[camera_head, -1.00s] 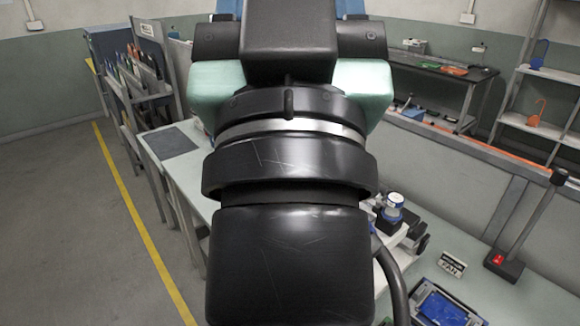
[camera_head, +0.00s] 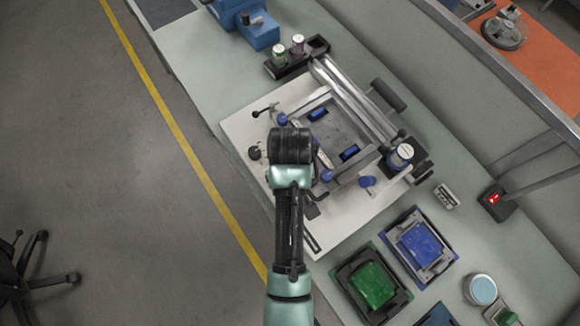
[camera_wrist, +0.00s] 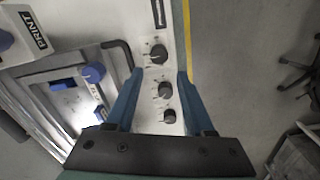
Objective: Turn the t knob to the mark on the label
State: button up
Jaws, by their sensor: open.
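Three dark round knobs stand in a row on a pale panel in the wrist view: an upper knob (camera_wrist: 158,54), a middle knob (camera_wrist: 165,90) and a lower knob (camera_wrist: 169,116). Small markings beside them are too small to read, and I cannot tell which is the t knob. My gripper (camera_wrist: 160,74) is open and empty, its blue fingers on either side of the row. I cannot tell their height above the panel. In the head view, my arm hides part of the panel, and my fingertips are not clearly seen.
A printing fixture with a pale base (camera_head: 250,122) carries blue knobs, rails and a dark lever. A black bent handle (camera_wrist: 120,50) lies left of the fingers. A green tray (camera_head: 373,287) and a blue tray (camera_head: 420,246) sit nearby. Open floor (camera_wrist: 235,60) lies right.

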notch_tip(320, 180, down, 10)
jog(key=shift+w+f, duration=0.15)
jog(key=shift+f, duration=0.1)
dwell(0.3)
grip_shut()
